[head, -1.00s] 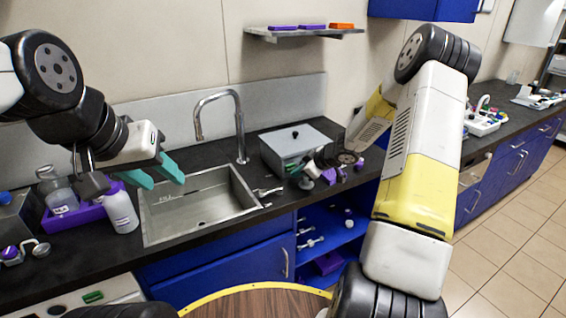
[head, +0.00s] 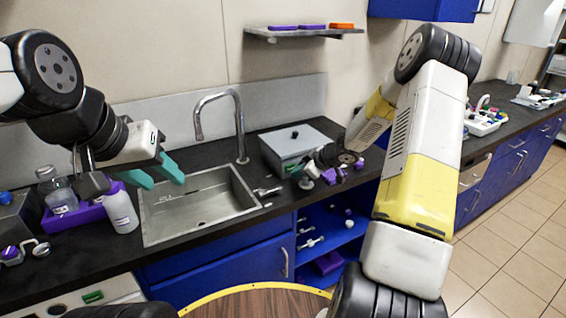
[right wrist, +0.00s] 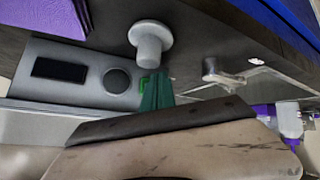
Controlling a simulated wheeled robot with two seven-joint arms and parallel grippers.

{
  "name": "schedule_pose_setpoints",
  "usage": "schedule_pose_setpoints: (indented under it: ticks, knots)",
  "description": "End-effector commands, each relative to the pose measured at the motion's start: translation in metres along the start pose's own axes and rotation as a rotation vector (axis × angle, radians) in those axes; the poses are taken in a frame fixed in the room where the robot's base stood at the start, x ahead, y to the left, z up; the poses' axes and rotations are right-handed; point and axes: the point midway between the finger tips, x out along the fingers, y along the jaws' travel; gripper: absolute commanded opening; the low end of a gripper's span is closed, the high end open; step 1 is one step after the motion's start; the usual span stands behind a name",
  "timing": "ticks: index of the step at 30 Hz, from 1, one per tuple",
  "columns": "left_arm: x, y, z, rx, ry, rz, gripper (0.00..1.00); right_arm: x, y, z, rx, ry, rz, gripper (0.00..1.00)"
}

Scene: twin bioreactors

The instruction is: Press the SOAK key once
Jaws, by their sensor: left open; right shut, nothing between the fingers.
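A grey box with a lid (head: 297,142) stands on the dark counter, right of the sink. In the right wrist view its front panel (right wrist: 85,95) shows a black display (right wrist: 60,69), a round dark knob (right wrist: 116,80) and a small green key (right wrist: 143,85). No label is readable, so I cannot tell whether this is the SOAK key. My right gripper (right wrist: 156,80) is shut and empty, its teal fingertips at the green key and partly covering it. I cannot tell whether they touch. In the head view this gripper (head: 297,172) is at the box's front. My left gripper (head: 166,178) is open and empty above the sink's left side.
The sink (head: 200,208) with its tall faucet (head: 240,125) lies left of the box. A white round-based piece (right wrist: 150,42) stands close to my right fingertips. A metal fitting (right wrist: 222,72) is by the sink. A white bottle (head: 121,210) stands below my left gripper.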

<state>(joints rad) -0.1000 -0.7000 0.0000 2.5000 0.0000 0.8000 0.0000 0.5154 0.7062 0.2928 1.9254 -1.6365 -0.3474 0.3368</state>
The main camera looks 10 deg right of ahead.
Motion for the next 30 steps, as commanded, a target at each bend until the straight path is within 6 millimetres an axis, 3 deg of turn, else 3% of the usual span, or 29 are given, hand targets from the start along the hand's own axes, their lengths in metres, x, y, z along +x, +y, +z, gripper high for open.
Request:
schedule_pose_setpoints:
  ticks: [30]
  knots:
    - [0.0000, 0.0000, 0.0000, 0.000, 0.000, 0.000, 0.44, 0.0059, 0.0041, -0.0044, 0.000, 0.000, 0.000, 0.00]
